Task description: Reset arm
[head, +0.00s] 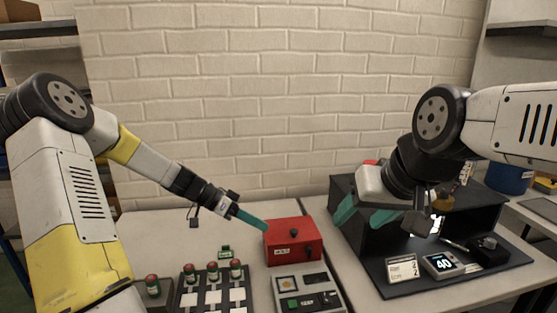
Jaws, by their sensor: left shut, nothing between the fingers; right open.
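My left gripper (250,219) is shut and empty, with its teal fingers together. Its tip is beside the upper left edge of a red box (291,243); I cannot tell whether they touch. My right gripper (363,214) is open, with its teal fingers apart and nothing visible between them. It hangs in front of a dark open-fronted booth (343,190) and hides part of its inside.
A dark rack (213,297) with several red-capped cylinders stands at the front, with another cylinder (152,284) to its left. A grey panel (307,290) lies before the red box. A card (402,268) and a display reading 40 (442,264) stand on the booth's base.

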